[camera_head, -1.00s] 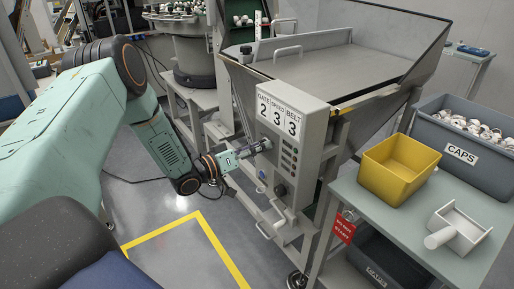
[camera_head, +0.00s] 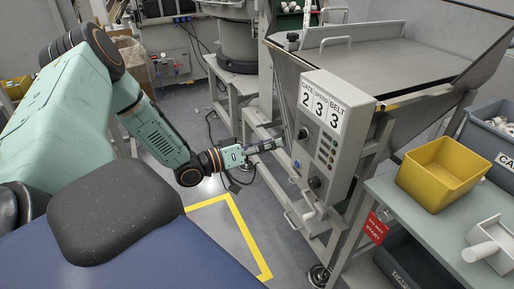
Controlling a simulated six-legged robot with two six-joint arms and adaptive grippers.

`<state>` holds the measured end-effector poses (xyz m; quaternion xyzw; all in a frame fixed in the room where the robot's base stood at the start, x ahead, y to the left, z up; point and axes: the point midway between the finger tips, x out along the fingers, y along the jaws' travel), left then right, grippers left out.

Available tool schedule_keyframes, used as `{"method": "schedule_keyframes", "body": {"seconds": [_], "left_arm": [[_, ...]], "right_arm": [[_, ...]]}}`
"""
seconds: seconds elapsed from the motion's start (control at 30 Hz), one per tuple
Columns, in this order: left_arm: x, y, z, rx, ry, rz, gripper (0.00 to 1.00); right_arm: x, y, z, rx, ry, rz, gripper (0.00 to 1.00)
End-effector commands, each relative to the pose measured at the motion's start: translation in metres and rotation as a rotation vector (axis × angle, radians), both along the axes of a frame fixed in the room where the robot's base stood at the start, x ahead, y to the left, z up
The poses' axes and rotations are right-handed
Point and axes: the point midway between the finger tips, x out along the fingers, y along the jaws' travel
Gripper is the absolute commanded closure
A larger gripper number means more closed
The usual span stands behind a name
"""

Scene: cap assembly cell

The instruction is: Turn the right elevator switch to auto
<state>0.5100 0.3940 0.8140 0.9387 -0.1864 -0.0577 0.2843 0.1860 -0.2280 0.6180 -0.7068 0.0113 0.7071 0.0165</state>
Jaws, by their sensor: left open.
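A grey control box (camera_head: 340,105) on the front of the hopper carries a sign with GATE 2, SPEED 3, BELT 3. A dark upper knob (camera_head: 303,133) sits on its narrow left face, and a lower dark knob (camera_head: 315,183) sits near the bottom. I cannot read which one is the elevator switch or where either points. My left gripper (camera_head: 279,143) is open and empty, left of the upper knob, with a gap showing between them. My right gripper is not in view.
A metal hopper (camera_head: 400,62) stands behind the box on a grey frame. Yellow tape (camera_head: 240,227) marks the open floor.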

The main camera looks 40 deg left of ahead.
Motion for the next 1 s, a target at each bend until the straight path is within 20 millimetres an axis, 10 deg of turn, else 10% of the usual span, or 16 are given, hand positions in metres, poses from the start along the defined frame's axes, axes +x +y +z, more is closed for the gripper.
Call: {"method": "schedule_keyframes", "body": {"seconds": [1.0], "left_arm": [[-0.031,0.012,-0.001,0.000,0.000,0.000,0.50]], "right_arm": [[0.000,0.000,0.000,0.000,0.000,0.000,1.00]]}}
